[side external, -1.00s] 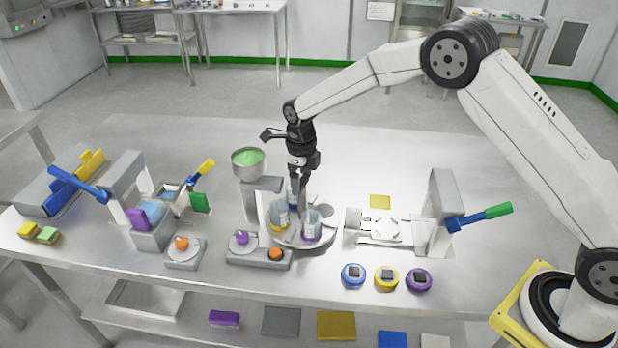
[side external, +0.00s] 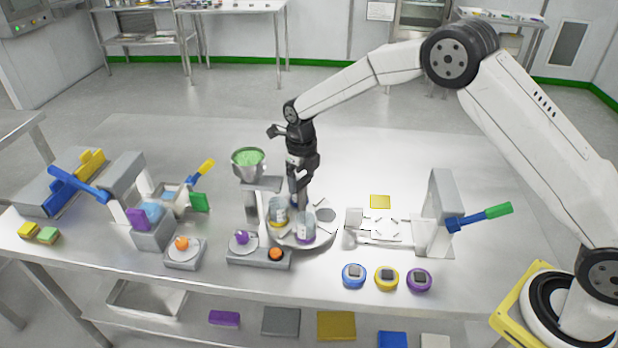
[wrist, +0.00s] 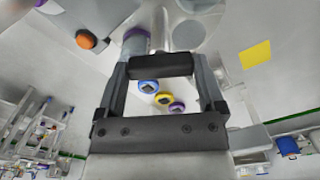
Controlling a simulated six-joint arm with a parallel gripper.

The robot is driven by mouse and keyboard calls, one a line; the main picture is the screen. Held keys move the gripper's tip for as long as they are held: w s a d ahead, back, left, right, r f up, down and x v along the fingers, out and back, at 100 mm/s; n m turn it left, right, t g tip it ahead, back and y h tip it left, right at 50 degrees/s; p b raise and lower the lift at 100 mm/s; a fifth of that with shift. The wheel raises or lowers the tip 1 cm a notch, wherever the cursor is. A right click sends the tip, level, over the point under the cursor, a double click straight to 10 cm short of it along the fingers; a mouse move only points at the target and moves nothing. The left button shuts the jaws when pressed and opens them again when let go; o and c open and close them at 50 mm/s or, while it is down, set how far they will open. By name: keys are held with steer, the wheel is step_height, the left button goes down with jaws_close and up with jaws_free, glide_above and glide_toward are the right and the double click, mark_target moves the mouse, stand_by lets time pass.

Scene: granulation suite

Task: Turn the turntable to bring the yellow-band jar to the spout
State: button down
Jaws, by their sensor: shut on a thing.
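The turntable (side external: 300,241) is a grey disc on the table. On it, the yellow-band jar (side external: 279,213) stands upright at the left, near the hopper's spout (side external: 262,186). The purple-band jar (side external: 305,228) stands at the front and also shows in the wrist view (wrist: 136,42). A round grey spot (side external: 326,215) shows at the disc's right. My gripper (side external: 297,200) is low behind the jars, pointing down. It appears shut on a slim grey post of the turntable, seen in the wrist view (wrist: 165,32); the contact is mostly hidden. I cannot tell whether the yellow-band jar is exactly under the spout.
A hopper with green contents (side external: 248,160) stands left of the turntable. A base with an orange button (side external: 275,254) is in front. A press with a green-tipped lever (side external: 440,205) stands right. Blue, yellow and purple round pieces (side external: 387,278) lie at the front right.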

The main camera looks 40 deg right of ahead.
steer(key=shift+r, duration=0.1)
jaws_free()
steer(key=shift+r, duration=3.9)
